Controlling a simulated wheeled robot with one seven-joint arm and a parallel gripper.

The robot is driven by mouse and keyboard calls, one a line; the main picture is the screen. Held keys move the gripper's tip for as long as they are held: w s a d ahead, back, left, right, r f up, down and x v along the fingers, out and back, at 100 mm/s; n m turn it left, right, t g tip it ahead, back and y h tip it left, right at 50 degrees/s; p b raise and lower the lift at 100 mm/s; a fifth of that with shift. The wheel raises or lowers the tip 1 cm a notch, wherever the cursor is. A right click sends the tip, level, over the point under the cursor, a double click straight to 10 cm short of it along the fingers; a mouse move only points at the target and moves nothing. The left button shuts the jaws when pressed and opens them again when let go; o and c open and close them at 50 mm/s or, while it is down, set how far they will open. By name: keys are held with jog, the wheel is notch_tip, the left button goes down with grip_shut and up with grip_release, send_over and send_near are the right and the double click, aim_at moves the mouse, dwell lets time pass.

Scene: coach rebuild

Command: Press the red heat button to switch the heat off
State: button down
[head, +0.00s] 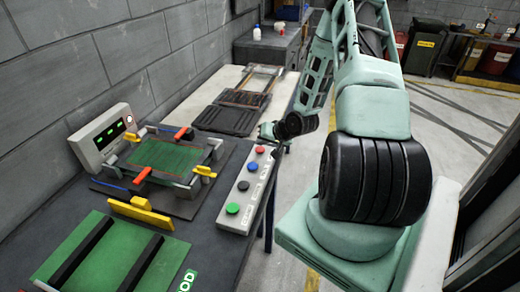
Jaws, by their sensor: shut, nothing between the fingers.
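The red button (252,167) sits on a pale control strip (237,222) along the right edge of the dark bench. A blue button (243,186) and a green button (232,208) lie nearer me on the strip.
A fixture with a green board (162,157), orange and yellow clamps stands left of the strip. A yellow bar (138,212) and a green panel with black rails (98,256) lie nearer. Dark trays (228,120) lie on the pale bench behind. Open floor is at right.

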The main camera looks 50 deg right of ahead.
aim_at(262, 150)
dwell(0.7)
jog(key=shift+f, duration=0.45)
jog(key=shift+f+b, duration=0.45)
jog(key=shift+b, duration=0.1)
dwell(0.4)
dwell(0.3)
jog(key=shift+r+p, duration=0.8)
jog(key=shift+r, duration=0.1)
notch_tip(262, 150, up, 5)
jog(key=p, duration=0.4)
dwell(0.7)
